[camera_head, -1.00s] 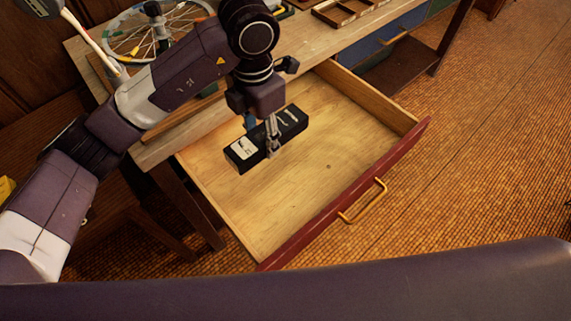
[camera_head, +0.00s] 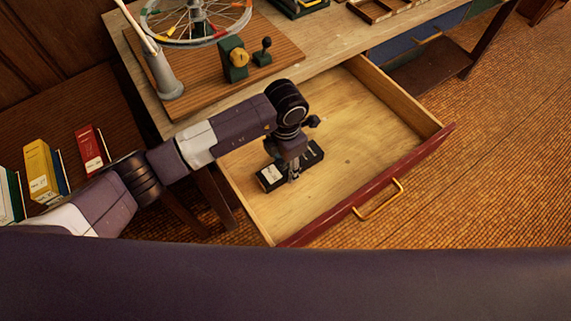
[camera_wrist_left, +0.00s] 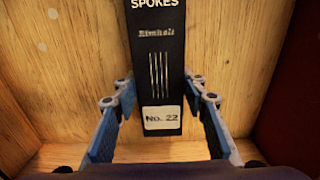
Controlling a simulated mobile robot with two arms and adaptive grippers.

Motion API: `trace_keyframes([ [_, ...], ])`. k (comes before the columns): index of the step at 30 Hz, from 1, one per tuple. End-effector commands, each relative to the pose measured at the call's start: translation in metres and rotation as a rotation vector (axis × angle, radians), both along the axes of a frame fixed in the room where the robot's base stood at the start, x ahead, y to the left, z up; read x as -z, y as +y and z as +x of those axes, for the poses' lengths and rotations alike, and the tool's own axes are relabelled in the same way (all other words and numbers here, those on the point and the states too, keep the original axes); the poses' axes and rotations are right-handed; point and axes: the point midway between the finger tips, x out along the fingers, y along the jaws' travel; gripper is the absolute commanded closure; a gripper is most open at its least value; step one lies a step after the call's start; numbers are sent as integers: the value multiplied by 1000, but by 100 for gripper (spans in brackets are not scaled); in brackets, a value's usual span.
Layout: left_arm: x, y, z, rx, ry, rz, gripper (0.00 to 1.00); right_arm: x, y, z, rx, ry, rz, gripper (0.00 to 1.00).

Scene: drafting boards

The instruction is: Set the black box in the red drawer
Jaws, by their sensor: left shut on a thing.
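The red drawer (camera_head: 398,172) is pulled open, with a pale wooden inside and a yellow handle. The black box (camera_head: 270,179) is inside its walls, low over the drawer floor near the left end; I cannot tell whether it touches the floor. My left gripper (camera_head: 294,174) points down and is shut on the box across its middle, hiding part of it. In the left wrist view the box (camera_wrist_left: 158,65) shows "SPOKES" and a "No. 22" label, with the blue fingers of the left gripper (camera_wrist_left: 160,92) on both sides. My right gripper is out of view.
The workbench (camera_head: 330,50) above the drawer carries a wooden board with a spoked wheel (camera_head: 195,22) and a green device (camera_head: 234,60). A blue drawer (camera_head: 420,35) is farther right. Books (camera_head: 42,170) stand at the left. The drawer's right part is bare.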

Motion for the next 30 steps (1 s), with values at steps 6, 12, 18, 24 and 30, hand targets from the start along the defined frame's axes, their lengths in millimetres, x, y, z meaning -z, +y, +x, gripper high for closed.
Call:
trace_keyframes([
  [6, 3, -1, 0, 1, -2, -1, 93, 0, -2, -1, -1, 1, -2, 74],
  [12, 6, 0, 0, 1, -1, 0, 59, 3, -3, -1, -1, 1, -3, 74],
  [18, 6, 0, 0, 1, -1, 0, 43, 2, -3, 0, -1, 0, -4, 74],
  [24, 5, 0, 0, 1, -1, 0, 43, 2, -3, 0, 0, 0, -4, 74],
  [30, -9, 0, 2, 2, -5, -1, 43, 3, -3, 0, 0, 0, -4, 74],
])
